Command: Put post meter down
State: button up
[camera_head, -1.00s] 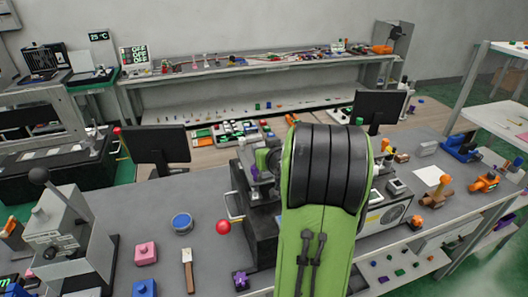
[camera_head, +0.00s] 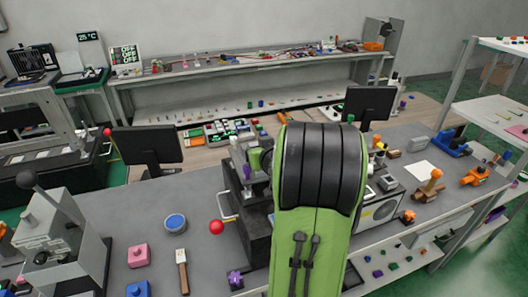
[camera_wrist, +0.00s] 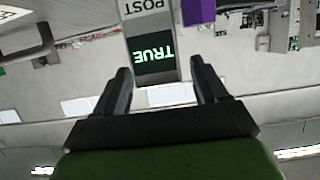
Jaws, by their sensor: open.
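The post meter (camera_wrist: 150,23) shows in the wrist view as a grey block with the word POST and a dark display reading TRUE in green, upside down in the picture. My gripper (camera_wrist: 160,66) is open. Its two black fingers stand on either side of the meter's display end, with a visible gap on both sides. I cannot tell how deep the meter sits between them. In the head view my green and black arm hides my gripper, and I cannot make out the meter there.
A grey bench (camera_head: 207,262) holds a lever fixture (camera_head: 62,240), a red ball knob (camera_head: 216,227), a blue round tin (camera_head: 175,222), a pink block (camera_head: 138,255) and a brush (camera_head: 182,270). A dark monitor (camera_head: 147,147) stands behind. A purple block (camera_wrist: 198,12) is beside the meter.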

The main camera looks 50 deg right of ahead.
jog(key=b+v, duration=0.1)
jog(key=v, duration=1)
jog(key=a+f+n+g+y, duration=0.3)
jog(key=a+n+y, duration=0.25)
jog(key=a, duration=1.55)
jog(key=s+a+f+g+y, duration=0.1)
jog(key=s+a+g, duration=0.2)
jog(key=s+a, duration=0.3)
jog(key=s, duration=0.5)
jog(key=shift+a+f+g, duration=0.25)
jog(key=shift+f+g, duration=0.05)
jog(key=shift+f, duration=0.1)
jog(key=shift+s, duration=0.1)
